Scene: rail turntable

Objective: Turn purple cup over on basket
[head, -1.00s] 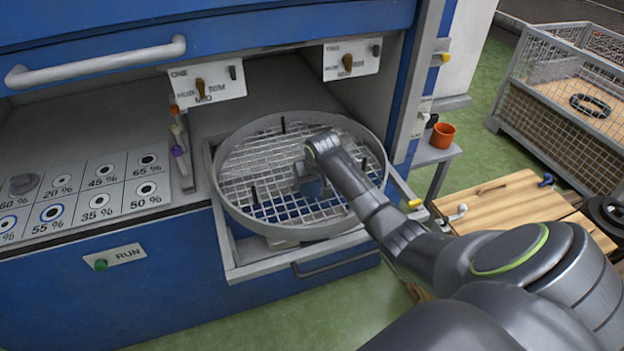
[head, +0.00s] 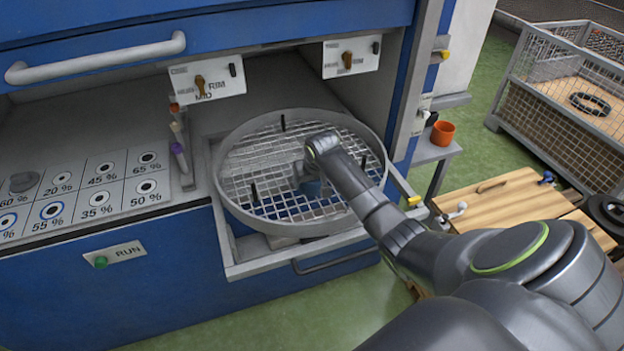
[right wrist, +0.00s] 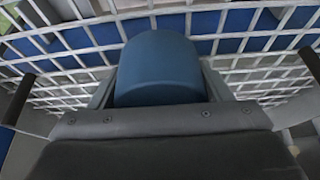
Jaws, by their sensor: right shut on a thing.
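The basket (head: 230,200) is a round grey ring with a wire-mesh floor and several short black pegs. It sits on a pulled-out drawer frame in front of the blue machine. My left gripper is not in view.
An orange cup (head: 442,133) stands on a small side shelf right of the machine. A wooden bench top (head: 500,198) and a wire-mesh crate (head: 545,130) are farther right. A panel with percent markings (head: 100,190) lies left of the basket. A handle bar (head: 95,58) crosses above.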

